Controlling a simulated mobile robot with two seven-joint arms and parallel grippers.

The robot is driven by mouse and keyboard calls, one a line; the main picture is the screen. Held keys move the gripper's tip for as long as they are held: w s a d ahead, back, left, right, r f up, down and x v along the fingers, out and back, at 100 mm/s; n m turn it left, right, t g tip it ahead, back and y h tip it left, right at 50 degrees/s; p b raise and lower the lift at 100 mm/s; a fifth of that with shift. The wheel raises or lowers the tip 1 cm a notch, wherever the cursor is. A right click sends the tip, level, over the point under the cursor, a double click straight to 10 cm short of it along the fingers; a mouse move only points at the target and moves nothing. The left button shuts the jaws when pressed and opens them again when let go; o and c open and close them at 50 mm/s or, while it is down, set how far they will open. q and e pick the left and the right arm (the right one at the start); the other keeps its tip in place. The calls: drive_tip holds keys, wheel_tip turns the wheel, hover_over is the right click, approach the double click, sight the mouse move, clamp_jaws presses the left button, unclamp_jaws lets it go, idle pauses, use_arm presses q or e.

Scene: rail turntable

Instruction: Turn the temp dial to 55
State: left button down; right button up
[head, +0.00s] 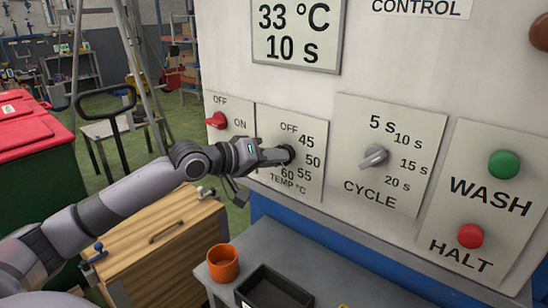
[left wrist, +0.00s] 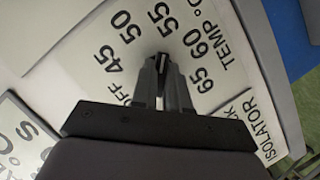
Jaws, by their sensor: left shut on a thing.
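The temp dial (head: 288,153) is on a pale plate marked OFF, 45, 50, 55, 60 and TEMP °C on the white control panel. My left gripper (head: 275,155) reaches it from the left and is shut on it, hiding most of the knob. In the left wrist view, the fingers (left wrist: 161,85) close around the dial (left wrist: 163,58), whose dark tip with a pale mark shows beyond them. That tip points roughly toward the 55. My right gripper is not in view.
The display (head: 296,32) reads 33 °C and 10 s. A red switch (head: 216,120) is left of the dial; the cycle knob (head: 374,156), green button (head: 503,164) and red button (head: 470,236) are right. An orange cup (head: 223,263) and black tray (head: 272,290) stand below.

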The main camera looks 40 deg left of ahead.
use_arm(q)
drive_tip(key=shift+d+f, duration=0.1)
drive_tip(key=c, duration=1.1)
unclamp_jaws()
drive_tip(key=shift+s, duration=0.1)
drive_tip(key=shift+b+v, duration=1.2)
drive_tip(key=shift+v, duration=2.35)
